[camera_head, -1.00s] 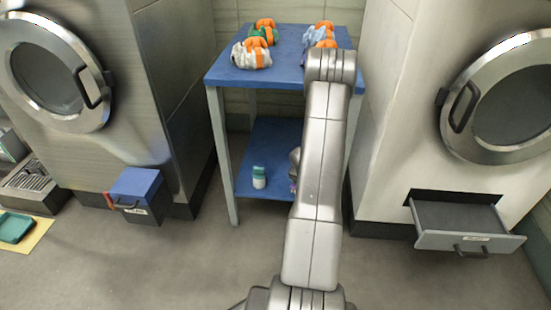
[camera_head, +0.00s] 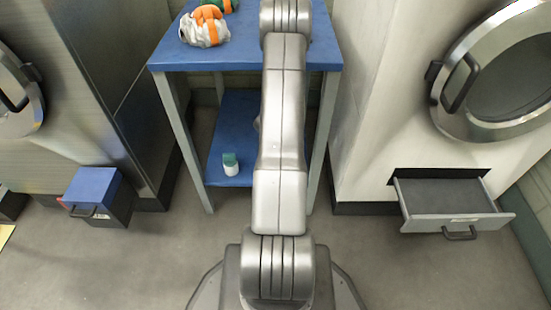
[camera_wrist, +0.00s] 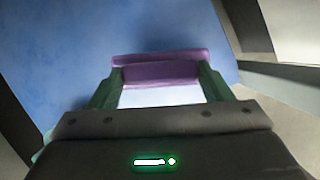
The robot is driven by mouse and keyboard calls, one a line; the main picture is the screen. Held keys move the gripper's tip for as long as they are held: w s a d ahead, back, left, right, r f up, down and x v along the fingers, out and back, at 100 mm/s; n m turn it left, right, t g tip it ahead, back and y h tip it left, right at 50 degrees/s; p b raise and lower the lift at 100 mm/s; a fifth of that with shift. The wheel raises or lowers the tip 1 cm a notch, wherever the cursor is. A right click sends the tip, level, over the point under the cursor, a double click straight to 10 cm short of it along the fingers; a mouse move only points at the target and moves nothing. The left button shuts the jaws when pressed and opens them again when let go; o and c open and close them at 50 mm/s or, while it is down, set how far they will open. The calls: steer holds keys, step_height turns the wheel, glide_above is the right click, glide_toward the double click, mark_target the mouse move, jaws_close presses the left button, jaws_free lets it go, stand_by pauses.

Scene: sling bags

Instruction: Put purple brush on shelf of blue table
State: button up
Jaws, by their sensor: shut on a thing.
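The purple brush (camera_wrist: 160,70) is between the green fingers of my gripper (camera_wrist: 160,88) in the wrist view. It lies crosswise, with a pale part below the purple. My gripper is shut on it. Blue surface fills the wrist view behind the brush; I cannot tell whether the brush touches it. The blue table (camera_head: 240,55) stands ahead in the head view, with its lower blue shelf (camera_head: 232,115) between the legs. My arm covers the middle of the table, and my gripper and the brush are hidden there.
A white bottle with a teal cap (camera_head: 231,164) stands at the shelf's front left. Orange and white sling bags (camera_head: 205,27) lie on the tabletop. An open drawer (camera_head: 450,205) juts out at right.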

steer(key=shift+f+b, duration=0.75)
steer(key=shift+f, duration=1.25)
steer(key=shift+f+b, duration=0.2)
steer(key=shift+b, duration=0.1)
steer(key=o, duration=0.9)
steer(key=shift+r, duration=0.1)
steer(key=shift+o, duration=0.2)
steer(key=p+v, duration=0.4)
steer(key=v, duration=0.8)
steer(key=shift+r, duration=0.1)
